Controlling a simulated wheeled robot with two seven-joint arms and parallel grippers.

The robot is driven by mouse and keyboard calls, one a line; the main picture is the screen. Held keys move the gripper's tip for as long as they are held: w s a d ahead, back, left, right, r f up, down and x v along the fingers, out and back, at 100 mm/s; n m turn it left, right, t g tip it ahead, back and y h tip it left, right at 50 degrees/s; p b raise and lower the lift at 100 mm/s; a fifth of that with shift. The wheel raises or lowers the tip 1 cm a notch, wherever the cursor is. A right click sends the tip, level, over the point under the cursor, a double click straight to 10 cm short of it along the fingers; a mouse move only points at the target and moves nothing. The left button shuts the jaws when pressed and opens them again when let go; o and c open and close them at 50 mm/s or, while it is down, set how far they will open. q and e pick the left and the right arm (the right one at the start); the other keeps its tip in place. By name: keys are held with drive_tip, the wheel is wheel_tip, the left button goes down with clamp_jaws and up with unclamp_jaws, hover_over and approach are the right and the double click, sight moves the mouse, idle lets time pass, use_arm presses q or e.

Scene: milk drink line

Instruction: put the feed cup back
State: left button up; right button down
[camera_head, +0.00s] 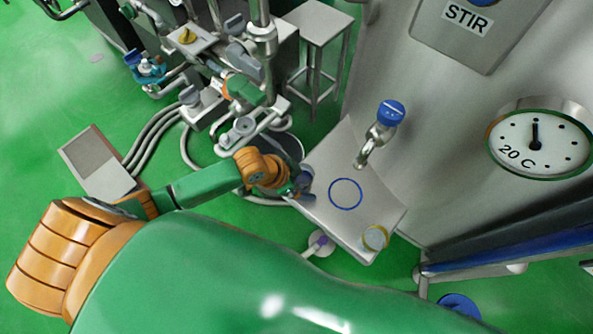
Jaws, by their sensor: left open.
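A small cup-like thing with a yellow rim (375,237), likely the feed cup, stands at the front right corner of the grey metal shelf (325,216). A blue ring mark (345,194) lies on the shelf up and left of it, with nothing standing in it. My left gripper (303,186) is open at the shelf's left edge, left of the ring and apart from the cup. Its fingers are dark and small, partly hidden by the orange wrist. My right gripper is out of the picture.
A tap with a blue knob (390,113) sticks out above the shelf behind the ring. A dial reading 20 C (535,145) and a STIR panel (470,25) are on the tank wall. Pipes and valves (235,85) crowd the back left. A blue bar (510,253) lies at the right.

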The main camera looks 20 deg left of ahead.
use_arm(q)
drive_tip(key=p+v, duration=0.1)
drive_tip(key=v, duration=1.1)
drive_tip(key=shift+p, duration=0.35)
drive_tip(key=shift+d+f, duration=0.1)
drive_tip(key=s+a+f+n+y, duration=0.2)
drive_tip(key=s+f+n+y, duration=0.2)
drive_tip(key=s+n, duration=0.25)
drive_tip(key=s+f+g, duration=0.2)
drive_tip(key=s+f, duration=0.1)
drive_tip(key=f, duration=1.4)
drive_tip(key=s+a+f+g, duration=0.1)
drive_tip(key=s+a+f, duration=0.1)
drive_tip(key=s+f, duration=0.8)
drive_tip(key=shift+s+a+f, duration=0.15)
drive_tip(key=shift+s+a, duration=0.25)
drive_tip(key=shift+s, duration=0.8)
